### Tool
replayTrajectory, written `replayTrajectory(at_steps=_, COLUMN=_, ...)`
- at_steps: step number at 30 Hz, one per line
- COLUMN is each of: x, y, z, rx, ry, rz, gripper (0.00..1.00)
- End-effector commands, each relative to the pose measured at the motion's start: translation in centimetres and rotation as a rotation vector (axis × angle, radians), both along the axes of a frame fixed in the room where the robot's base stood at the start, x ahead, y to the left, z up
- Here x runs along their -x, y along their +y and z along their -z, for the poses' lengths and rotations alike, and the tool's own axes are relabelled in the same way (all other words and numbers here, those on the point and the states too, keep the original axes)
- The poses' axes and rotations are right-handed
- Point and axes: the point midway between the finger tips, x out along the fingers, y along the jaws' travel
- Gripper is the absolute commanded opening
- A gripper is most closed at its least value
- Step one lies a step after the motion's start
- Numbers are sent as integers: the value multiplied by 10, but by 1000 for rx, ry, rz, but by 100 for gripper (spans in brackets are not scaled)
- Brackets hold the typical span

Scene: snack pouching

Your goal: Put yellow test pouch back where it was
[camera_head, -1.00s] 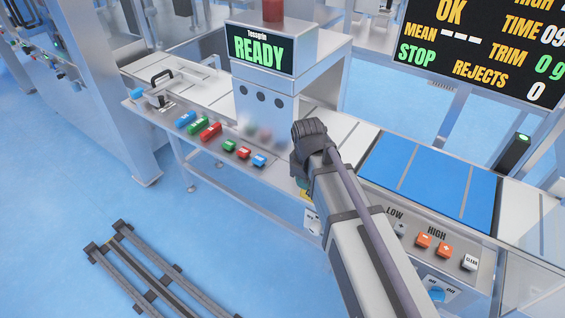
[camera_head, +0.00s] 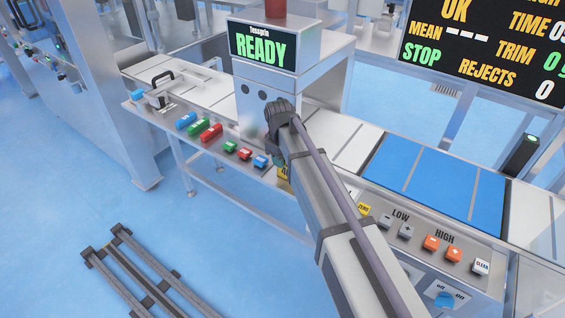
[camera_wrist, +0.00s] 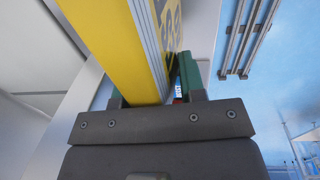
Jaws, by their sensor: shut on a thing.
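The yellow test pouch (camera_wrist: 122,42) is large in the wrist view, with a pale ridged edge and dark printing on its right face. My gripper (camera_wrist: 155,97) is shut on it. Its right finger has a green pad beside the pouch. In the head view, my arm covers most of the gripper and pouch. A small yellow patch (camera_head: 284,172) shows below the wrist, probably part of the pouch. My wrist is in front of the silver machine with the READY screen (camera_head: 262,47), at the front side of the conveyor. I cannot tell how near the pouch is to the machine.
Coloured buttons (camera_head: 245,153) line the conveyor's front edge at left. A panel with LOW and HIGH buttons (camera_head: 431,242) is at right. A blue belt section (camera_head: 420,178) lies right of my arm and looks bare. Dark rails (camera_head: 150,275) lie on the blue floor.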

Motion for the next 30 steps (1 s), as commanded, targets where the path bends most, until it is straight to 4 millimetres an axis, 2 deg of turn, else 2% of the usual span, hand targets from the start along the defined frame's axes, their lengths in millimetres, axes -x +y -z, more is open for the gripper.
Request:
replayTrajectory(at_steps=7, x=0, y=0, z=3, rx=0, ry=0, rz=0, gripper=10)
replayTrajectory(at_steps=8, x=0, y=0, z=1, rx=0, ry=0, rz=0, gripper=40)
replayTrajectory(at_steps=15, x=0, y=0, z=0, rx=0, ry=0, rz=0, gripper=63)
replayTrajectory(at_steps=23, x=0, y=0, z=-2, rx=0, ry=0, rz=0, gripper=63)
replayTrajectory(at_steps=26, x=1, y=0, z=-12, rx=0, ry=0, rz=0, gripper=63)
replayTrajectory(at_steps=30, x=3, y=1, z=-41, rx=0, ry=0, rz=0, gripper=63)
